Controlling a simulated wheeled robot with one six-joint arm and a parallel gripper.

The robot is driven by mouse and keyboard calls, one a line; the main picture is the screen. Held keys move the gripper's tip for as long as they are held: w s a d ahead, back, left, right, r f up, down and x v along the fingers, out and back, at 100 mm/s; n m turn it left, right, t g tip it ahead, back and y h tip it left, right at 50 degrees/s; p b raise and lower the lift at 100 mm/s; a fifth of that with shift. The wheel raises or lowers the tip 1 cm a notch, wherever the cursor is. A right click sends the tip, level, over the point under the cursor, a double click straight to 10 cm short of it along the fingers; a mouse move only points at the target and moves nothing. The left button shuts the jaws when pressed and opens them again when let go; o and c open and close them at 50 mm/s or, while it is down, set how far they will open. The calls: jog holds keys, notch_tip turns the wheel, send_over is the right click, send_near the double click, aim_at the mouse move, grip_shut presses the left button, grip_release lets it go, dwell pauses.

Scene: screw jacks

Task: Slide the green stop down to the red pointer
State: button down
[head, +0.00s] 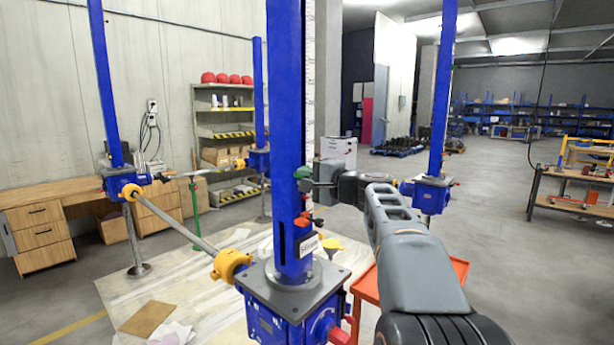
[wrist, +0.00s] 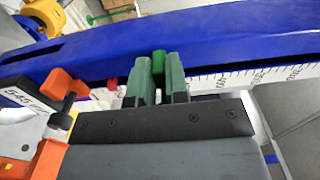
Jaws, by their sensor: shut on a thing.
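The green stop (wrist: 158,62) sits at the slotted face of the blue column (head: 285,110). My gripper (wrist: 157,82) is shut on it, with one dark green finger on each side. In the head view my gripper (head: 312,176) reaches the column from the right, and a bit of the green stop (head: 301,172) shows at its tip. The red pointer (head: 302,220) is lower on the same column, a clear gap below the stop. In the wrist view the red pointer (wrist: 62,84) lies left of my fingers, beside a white label (wrist: 28,100).
A white scale (wrist: 235,78) runs along the column. A dark knob (wrist: 62,112) juts out near the pointer. The blue gearbox (head: 280,312) stands at the column's foot. A red-orange cart (head: 365,288) is below my arm. Other blue jacks (head: 437,90) stand behind.

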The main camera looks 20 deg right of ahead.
aim_at(295, 195)
jog(key=shift+f+b, duration=0.6)
jog(key=shift+f, duration=0.2)
jog(key=shift+f+b, duration=1.25)
jog(key=shift+b, duration=0.15)
jog(key=shift+f+b, duration=0.7)
jog(key=shift+b, duration=0.1)
jog(key=c, duration=1.1)
grip_release()
jog(key=shift+b+v, duration=1.65)
jog(key=shift+v, duration=2.9)
jog(key=shift+r, duration=0.1)
